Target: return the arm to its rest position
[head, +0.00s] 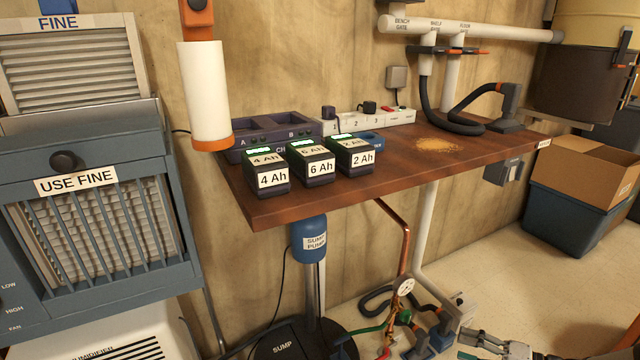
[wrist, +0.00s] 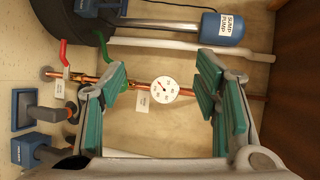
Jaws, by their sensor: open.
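My gripper (head: 495,347) shows only in part at the bottom right edge of the head view, low over the floor and in front of the bench. In the wrist view, my gripper (wrist: 162,78) has its two teal-padded fingers wide apart, with nothing held between them. A white round gauge (wrist: 163,89) on a copper pipe shows in the gap, beyond the fingers; I cannot tell how far. The gauge (head: 404,286) also shows in the head view, left of my gripper. Most of my arm is out of view.
The wooden bench (head: 420,172) bears three labelled batteries, a charger (head: 240,150) and a hose. Below it are a blue sump pump (head: 309,240), pipes with a green valve handle (head: 368,329), and hose fittings (head: 432,332).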

